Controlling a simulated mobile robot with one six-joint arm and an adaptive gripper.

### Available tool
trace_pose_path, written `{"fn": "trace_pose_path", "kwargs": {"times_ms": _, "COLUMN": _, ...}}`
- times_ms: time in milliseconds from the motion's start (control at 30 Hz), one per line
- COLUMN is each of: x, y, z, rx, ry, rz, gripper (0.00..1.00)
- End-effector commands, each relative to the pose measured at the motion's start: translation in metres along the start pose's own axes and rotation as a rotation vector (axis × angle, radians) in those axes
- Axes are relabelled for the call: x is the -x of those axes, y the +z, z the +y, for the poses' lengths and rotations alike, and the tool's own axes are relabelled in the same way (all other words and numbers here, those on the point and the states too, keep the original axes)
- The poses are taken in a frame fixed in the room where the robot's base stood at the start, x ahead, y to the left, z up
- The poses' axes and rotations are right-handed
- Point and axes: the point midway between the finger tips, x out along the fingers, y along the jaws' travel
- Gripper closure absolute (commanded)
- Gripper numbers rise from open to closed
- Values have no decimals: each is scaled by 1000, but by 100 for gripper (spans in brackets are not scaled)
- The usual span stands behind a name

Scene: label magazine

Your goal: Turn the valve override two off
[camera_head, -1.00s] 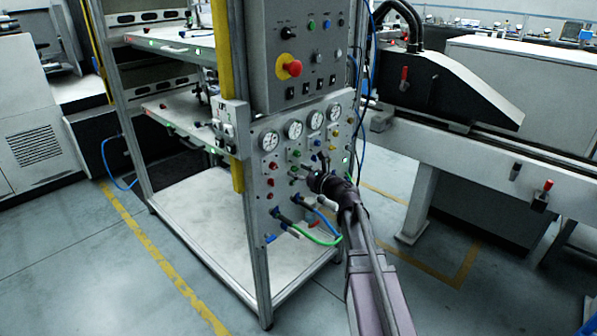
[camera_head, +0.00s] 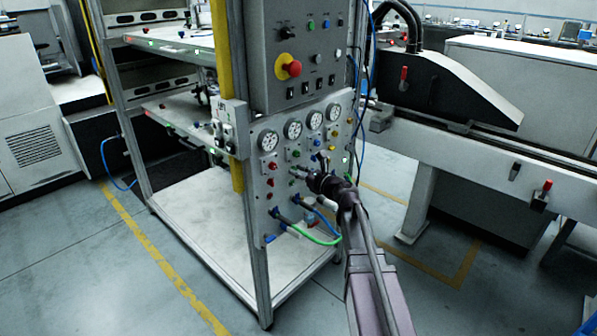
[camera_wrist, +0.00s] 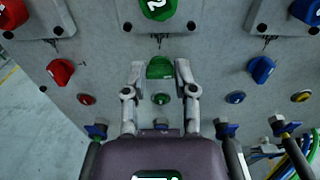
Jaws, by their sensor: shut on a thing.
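The wrist view shows a green knob (camera_wrist: 160,68) in the middle column of the grey valve panel (camera_wrist: 110,58). My gripper (camera_wrist: 160,74) has one finger on each side of this knob and is shut on it. Above it is another green knob marked 2 (camera_wrist: 158,8), cut off by the frame's top edge. A small green button (camera_wrist: 160,99) sits just below the held knob. In the head view my gripper (camera_head: 297,172) reaches the panel (camera_head: 259,195) from the right, and the held knob is too small and covered to make out.
A red knob (camera_wrist: 61,71) and a blue knob (camera_wrist: 261,69) flank the held one with some space. Hoses, including a green one (camera_head: 318,239), plug in below. Gauges (camera_head: 293,130) sit above, under a box with a red emergency button (camera_head: 291,68).

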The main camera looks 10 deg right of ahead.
Motion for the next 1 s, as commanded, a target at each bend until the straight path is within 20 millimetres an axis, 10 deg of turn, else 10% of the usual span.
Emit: {"fn": "trace_pose_path", "kwargs": {"times_ms": 1000, "x": -2, "y": -1, "z": 2, "rx": 810, "ry": -2, "rz": -2, "gripper": 100}}
